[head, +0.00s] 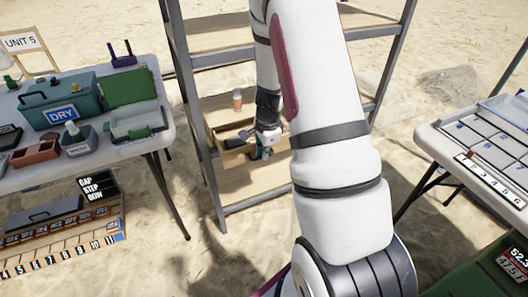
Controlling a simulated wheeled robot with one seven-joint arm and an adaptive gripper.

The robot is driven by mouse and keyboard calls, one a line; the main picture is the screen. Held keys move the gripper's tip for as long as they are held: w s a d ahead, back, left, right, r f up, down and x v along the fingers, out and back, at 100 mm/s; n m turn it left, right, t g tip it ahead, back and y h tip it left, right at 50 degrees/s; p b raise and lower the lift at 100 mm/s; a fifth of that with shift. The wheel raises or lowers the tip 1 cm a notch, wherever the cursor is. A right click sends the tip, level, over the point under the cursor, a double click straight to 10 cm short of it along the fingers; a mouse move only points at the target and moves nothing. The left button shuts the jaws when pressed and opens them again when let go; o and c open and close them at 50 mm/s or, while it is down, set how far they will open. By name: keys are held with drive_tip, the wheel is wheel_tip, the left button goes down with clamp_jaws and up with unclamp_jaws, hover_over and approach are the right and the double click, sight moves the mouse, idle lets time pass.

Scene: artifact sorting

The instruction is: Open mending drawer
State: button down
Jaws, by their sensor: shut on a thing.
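The mending drawer (228,158) seems to be the light wooden box on the middle level of the shelf rack. Its top is open and its inside shows, with something dark in it. My gripper (259,154) is at the drawer's front side, low and partly hidden by my own wrist. It is shut at the front edge, on what seems to be the drawer's handle. The handle itself is too small and covered to make out. How far the drawer stands out of its housing is hard to tell, as my arm covers its right part.
A small orange bottle (237,99) stands behind the drawer. The metal rack post (193,110) is close on the left. A left table (150,143) holds a green DRY case (55,98) and trays. A right table (440,133) holds a chart. Sand lies between.

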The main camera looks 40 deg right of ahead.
drive_tip(key=c, duration=1.7)
unclamp_jaws()
drive_tip(key=shift+s, duration=0.1)
drive_tip(key=r, duration=0.4)
drive_tip(key=s+r, duration=0.1)
drive_tip(key=r, duration=0.3)
drive_tip(key=s+r, duration=0.1)
drive_tip(key=r, duration=0.2)
drive_tip(key=shift+a+r, duration=0.35)
drive_tip(key=shift+r, duration=0.05)
